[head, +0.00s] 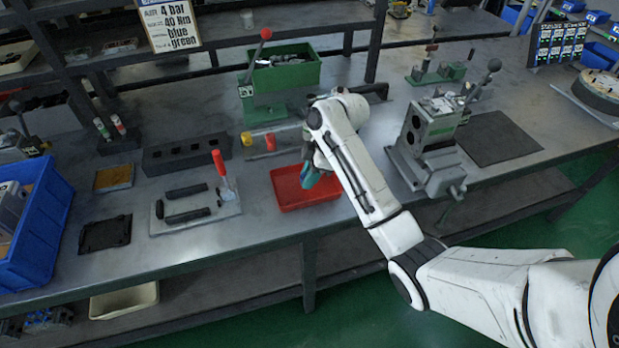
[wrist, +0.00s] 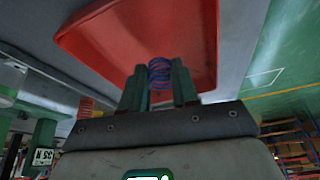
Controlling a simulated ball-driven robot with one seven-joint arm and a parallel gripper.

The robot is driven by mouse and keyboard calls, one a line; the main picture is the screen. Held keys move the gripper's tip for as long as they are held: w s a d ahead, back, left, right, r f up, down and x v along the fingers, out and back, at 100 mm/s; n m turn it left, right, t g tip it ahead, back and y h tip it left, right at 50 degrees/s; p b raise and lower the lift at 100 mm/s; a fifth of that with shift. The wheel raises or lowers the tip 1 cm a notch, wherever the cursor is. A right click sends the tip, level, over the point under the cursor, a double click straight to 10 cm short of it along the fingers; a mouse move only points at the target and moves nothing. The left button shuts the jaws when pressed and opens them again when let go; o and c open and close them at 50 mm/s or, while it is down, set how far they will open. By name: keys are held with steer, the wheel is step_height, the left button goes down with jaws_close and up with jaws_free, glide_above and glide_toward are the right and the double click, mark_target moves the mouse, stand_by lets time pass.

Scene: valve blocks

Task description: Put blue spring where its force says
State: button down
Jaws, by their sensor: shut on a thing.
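My gripper (head: 313,172) is over the red tray (head: 322,201) at the front middle of the bench. In the wrist view its green fingers (wrist: 159,88) are shut on the blue spring (wrist: 160,72), a coil standing between the fingertips. The red tray (wrist: 195,30) lies beyond the spring there; I cannot tell whether they touch. In the head view I cannot make out the spring at the gripper. A green lever press (head: 247,95) with a red knob stands behind. A small "N" tag (wrist: 42,157) shows at lower left in the wrist view; its number is unsure.
A black block with holes (head: 187,154) lies left of the tray, behind a plate with a red-handled clamp (head: 225,190). A green bin (head: 290,72) stands at the back. A grey vise (head: 428,150) stands right of my arm. A sign (head: 169,25) hangs at upper left.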

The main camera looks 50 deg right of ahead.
steer(key=shift+f, duration=0.65)
steer(key=shift+f, duration=0.15)
steer(key=c, duration=0.8)
jaws_free()
steer(key=shift+c, duration=0.2)
steer(key=p+v, duration=0.3)
steer(key=v, duration=0.9)
steer(key=shift+r, duration=0.2)
